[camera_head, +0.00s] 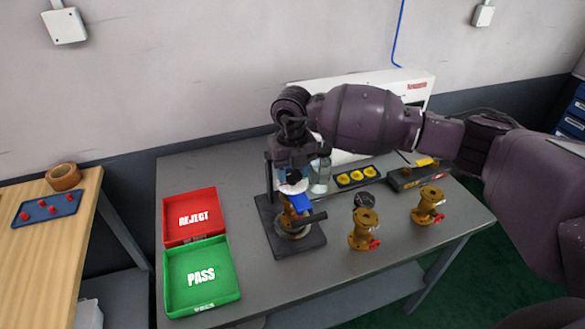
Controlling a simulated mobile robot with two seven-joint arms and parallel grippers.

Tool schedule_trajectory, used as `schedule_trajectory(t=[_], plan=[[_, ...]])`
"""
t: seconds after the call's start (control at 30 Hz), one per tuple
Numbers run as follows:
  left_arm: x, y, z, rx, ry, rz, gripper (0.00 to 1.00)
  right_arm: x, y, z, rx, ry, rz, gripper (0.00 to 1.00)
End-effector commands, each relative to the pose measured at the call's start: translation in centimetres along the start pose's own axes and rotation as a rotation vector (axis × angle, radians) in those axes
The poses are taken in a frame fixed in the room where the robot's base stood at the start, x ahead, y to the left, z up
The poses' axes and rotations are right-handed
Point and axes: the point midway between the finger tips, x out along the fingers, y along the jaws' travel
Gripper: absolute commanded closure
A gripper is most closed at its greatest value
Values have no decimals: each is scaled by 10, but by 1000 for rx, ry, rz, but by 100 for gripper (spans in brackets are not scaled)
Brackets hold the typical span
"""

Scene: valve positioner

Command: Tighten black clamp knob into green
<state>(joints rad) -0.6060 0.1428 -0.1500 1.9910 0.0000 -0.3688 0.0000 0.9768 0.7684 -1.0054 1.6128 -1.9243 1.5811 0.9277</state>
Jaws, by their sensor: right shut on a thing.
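My right gripper (292,172) reaches down from above onto the top of the dark clamp fixture (310,241) on the grey table. It is shut on what appears to be the black clamp knob, which the gripper and wrist hide almost wholly. Just below the jaws are a small pale round part (294,188) and a blue part (301,203). A brass valve (287,219) stands upright in the fixture, with a dark bar (312,218) sticking out to the right. No green mark on the clamp can be made out. My left gripper is not in view.
A red REJECT tray (190,240) and a green PASS tray (203,303) lie left of the fixture. Two brass valves with red parts stand to the right, one nearer (360,236), one farther right (427,212). A black tray (357,177) with yellow pieces lies behind.

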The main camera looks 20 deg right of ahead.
Motion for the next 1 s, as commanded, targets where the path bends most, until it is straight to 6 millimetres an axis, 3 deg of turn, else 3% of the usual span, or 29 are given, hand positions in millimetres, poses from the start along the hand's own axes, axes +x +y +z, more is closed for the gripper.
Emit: schedule_trajectory(t=[0.5, 1.0], plan=[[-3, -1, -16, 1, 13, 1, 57, -2, 0, 1, 490, -3, 1, 79], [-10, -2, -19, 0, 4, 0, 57, -2, 0, 1, 965, -2, 2, 79]])
